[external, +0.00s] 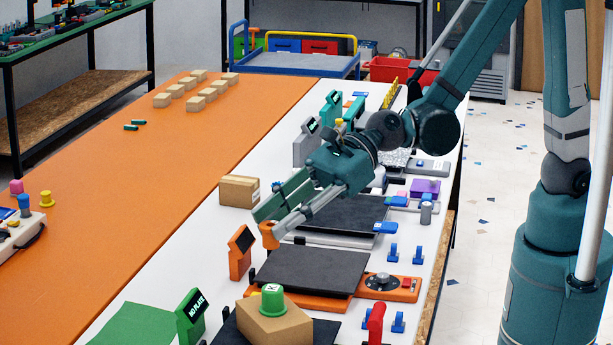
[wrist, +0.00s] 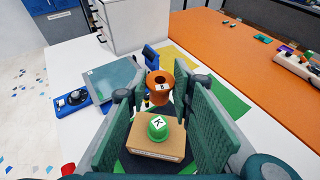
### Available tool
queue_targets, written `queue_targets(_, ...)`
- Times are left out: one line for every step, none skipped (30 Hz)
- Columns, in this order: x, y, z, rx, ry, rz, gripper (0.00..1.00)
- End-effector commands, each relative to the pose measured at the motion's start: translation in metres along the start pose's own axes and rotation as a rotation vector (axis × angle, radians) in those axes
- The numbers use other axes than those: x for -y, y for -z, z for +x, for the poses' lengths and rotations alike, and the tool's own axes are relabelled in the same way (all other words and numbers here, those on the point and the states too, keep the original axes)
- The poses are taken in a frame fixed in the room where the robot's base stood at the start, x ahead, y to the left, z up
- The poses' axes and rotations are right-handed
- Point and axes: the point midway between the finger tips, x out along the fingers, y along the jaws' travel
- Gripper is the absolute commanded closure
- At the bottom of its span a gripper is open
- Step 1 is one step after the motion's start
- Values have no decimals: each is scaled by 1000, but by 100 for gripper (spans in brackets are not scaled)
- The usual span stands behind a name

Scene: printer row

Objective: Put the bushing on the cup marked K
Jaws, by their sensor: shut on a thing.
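My gripper (external: 268,236) is shut on the orange bushing (external: 269,238), which sits at the fingertips. In the wrist view the bushing (wrist: 159,88) shows a dark round opening and a small label that looks like a B. The green cup (external: 272,296) marked K sits upside down on a cardboard box (external: 266,322) near the front. In the wrist view the cup (wrist: 158,128) shows its K on top, between my fingers and nearer the camera than the bushing. The bushing is in the air, apart from the cup, higher and farther back along the row in the external view.
An orange stand (external: 240,252) with a dark screen is close to the bushing's left. A green stand (external: 190,312) reading NO PLATE is left of the box. A black-topped printer bed (external: 305,270) lies behind the box. The orange strip (external: 140,210) has clear room.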

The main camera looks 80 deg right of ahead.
Motion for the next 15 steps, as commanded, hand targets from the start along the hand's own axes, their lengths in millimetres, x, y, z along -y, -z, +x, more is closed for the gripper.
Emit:
queue_targets(0, 6, 3, 0, 0, 0, 83)
queue_targets(0, 9, 4, 0, 0, 0, 83)
queue_targets(0, 14, 6, 0, 0, 0, 83)
queue_targets(0, 17, 7, 0, 0, 0, 83)
queue_targets(0, 21, 9, 0, 0, 0, 83)
queue_targets(0, 25, 11, 0, 0, 0, 83)
queue_targets(0, 28, 12, 0, 0, 0, 83)
queue_targets(0, 31, 13, 0, 0, 0, 83)
queue_targets(0, 34, 14, 0, 0, 0, 83)
queue_targets(0, 37, 15, 0, 0, 0, 83)
queue_targets(0, 38, 16, 0, 0, 0, 83)
queue_targets(0, 40, 17, 0, 0, 0, 83)
queue_targets(0, 42, 18, 0, 0, 0, 83)
queue_targets(0, 42, 18, 0, 0, 0, 83)
queue_targets(0, 43, 18, 0, 0, 0, 83)
